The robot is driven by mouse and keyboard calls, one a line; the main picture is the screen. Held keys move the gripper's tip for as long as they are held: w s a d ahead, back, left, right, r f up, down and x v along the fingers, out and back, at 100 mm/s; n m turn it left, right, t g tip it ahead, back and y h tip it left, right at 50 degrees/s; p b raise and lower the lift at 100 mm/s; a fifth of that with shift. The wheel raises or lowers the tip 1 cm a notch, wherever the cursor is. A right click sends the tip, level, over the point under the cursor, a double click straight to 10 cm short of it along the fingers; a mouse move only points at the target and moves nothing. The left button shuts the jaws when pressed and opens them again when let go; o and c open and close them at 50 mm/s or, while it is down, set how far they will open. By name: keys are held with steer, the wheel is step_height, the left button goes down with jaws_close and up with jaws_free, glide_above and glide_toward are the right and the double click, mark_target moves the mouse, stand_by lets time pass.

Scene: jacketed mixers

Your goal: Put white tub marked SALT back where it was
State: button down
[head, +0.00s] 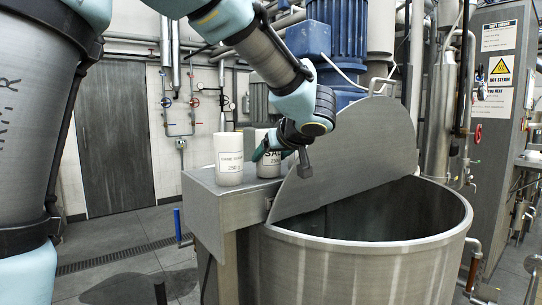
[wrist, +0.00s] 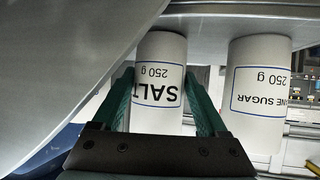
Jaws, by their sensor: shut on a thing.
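The white tub marked SALT (head: 268,165) is upright at the steel ledge (head: 235,199) beside the mixer, its base at or very near the surface; I cannot tell if it touches. My gripper (head: 270,150) is shut on it from the right side in the head view. In the wrist view the SALT tub (wrist: 158,70) sits between the two green fingers of my gripper (wrist: 160,78), its label upside down. The white CANE SUGAR tub (head: 229,160) stands on the same ledge to the left, a small gap away; it also shows in the wrist view (wrist: 258,88).
The steel mixer vessel (head: 365,270) is open at the front right. Its raised half-round lid (head: 355,150) stands close beside my gripper and wrist. A blue motor (head: 337,35) is behind. The ledge front is bare.

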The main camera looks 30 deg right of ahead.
steer(key=shift+f, duration=0.1)
jaws_free()
steer(key=b+v, duration=0.2)
steer(key=v, duration=1)
stand_by(0.3)
